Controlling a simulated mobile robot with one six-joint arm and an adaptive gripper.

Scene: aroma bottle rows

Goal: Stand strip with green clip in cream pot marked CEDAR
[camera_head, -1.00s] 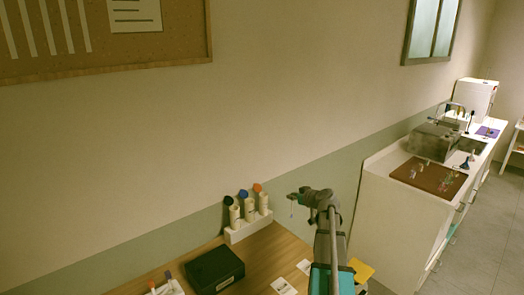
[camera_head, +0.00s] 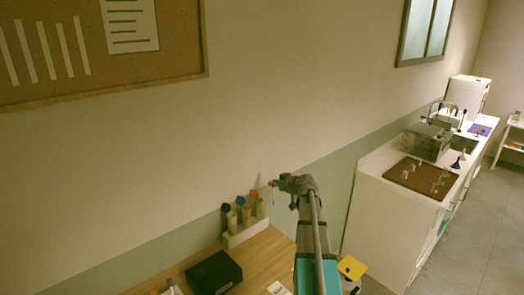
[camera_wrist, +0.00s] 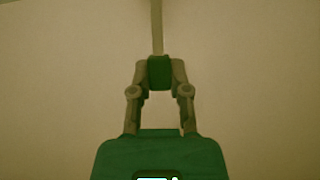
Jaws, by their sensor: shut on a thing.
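My gripper (camera_head: 278,185) is above the wooden table, at the right of the cream pots. In the wrist view my gripper (camera_wrist: 159,78) is shut on a green clip (camera_wrist: 159,72), and a pale strip (camera_wrist: 157,28) runs on from the clip. Cream upright pots stand in a row: left (camera_head: 231,223), middle (camera_head: 246,216) and right (camera_head: 260,209). Dark, blue and orange pieces show at their tops. Any marks on the pots are too small to read.
The pots stand in a white rack (camera_head: 243,235) against the wall. A black box (camera_head: 213,273) lies in front, on the wooden table (camera_head: 262,253). White items (camera_head: 172,290) show at the bottom edge. A counter (camera_head: 385,215) stands at right.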

